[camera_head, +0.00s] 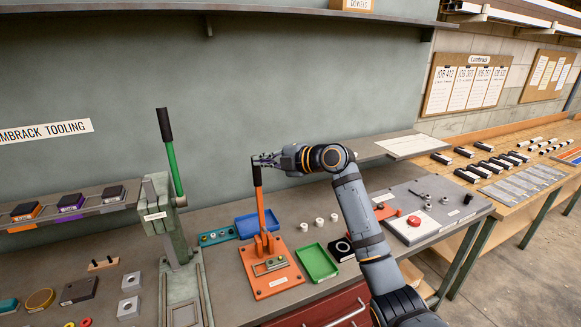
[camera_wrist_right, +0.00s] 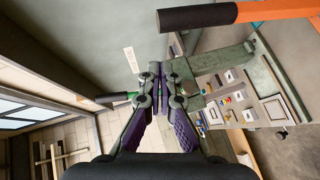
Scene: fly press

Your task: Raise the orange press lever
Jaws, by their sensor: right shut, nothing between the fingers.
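The orange press (camera_head: 272,272) stands on the bench, and its orange lever (camera_head: 261,212) stands nearly upright with a black grip (camera_head: 256,176) on top. My right gripper (camera_head: 257,160) is at the top of that grip, shut and empty. In the right wrist view the shut fingers (camera_wrist_right: 163,84) show with nothing between them, and the orange lever (camera_wrist_right: 275,10) with its black grip (camera_wrist_right: 197,18) lies across the top, beside the fingertips. I cannot tell whether they touch. My left gripper is not in view.
A green press (camera_head: 165,220) with a raised green lever (camera_head: 173,165) stands to the left. A blue tray (camera_head: 258,225), a green tray (camera_head: 318,262) and a grey panel with a red button (camera_head: 414,221) are nearby. A shelf (camera_head: 200,22) runs above.

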